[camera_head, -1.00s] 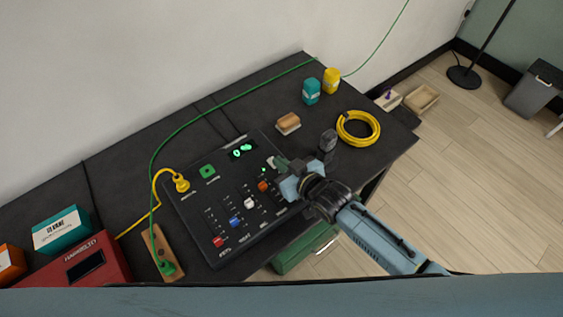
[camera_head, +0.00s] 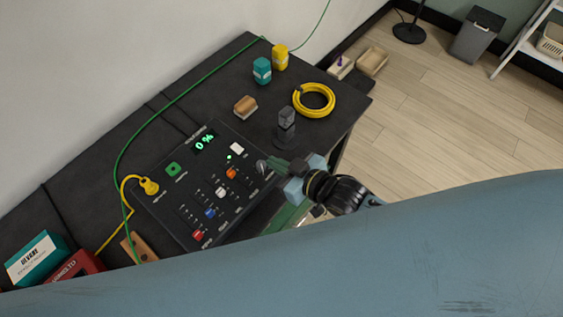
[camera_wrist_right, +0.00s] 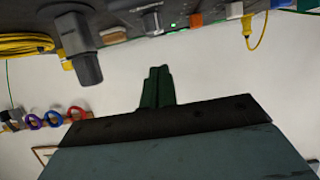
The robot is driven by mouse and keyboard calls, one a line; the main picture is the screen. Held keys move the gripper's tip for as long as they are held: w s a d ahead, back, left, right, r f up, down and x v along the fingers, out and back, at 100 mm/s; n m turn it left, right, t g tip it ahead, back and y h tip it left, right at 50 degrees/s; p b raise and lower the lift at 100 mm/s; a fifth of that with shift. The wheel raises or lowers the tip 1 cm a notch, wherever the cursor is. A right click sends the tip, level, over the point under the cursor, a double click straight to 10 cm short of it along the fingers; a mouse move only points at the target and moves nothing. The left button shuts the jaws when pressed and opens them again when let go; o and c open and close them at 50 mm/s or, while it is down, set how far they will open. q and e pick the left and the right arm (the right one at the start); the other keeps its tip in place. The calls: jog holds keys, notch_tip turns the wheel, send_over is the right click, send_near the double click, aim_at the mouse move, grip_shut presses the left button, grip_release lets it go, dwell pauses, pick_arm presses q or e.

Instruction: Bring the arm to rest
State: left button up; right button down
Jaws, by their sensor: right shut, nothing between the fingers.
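My right gripper (camera_head: 274,165) is at the right edge of the black control panel (camera_head: 165,205). Its green fingers are shut with nothing between them; the closed fingers also show in the right wrist view (camera_wrist_right: 157,86). My right forearm runs from it toward the lower right and passes behind a large blue part of my own body across the bottom. The panel has red, blue, white and orange slider knobs and a green display (camera_head: 204,142) reading 0 %. My left gripper is not in view.
On the dark table (camera_head: 225,68) stand a dark grey post (camera_head: 286,122), a brown-topped block (camera_head: 245,106), a yellow cable coil (camera_head: 329,108), and teal (camera_head: 262,72) and yellow (camera_head: 280,57) containers. A yellow plug (camera_head: 149,187) sits on the panel. Open floor (camera_head: 450,110) lies right.

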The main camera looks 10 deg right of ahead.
jog(key=shift+v, duration=0.8)
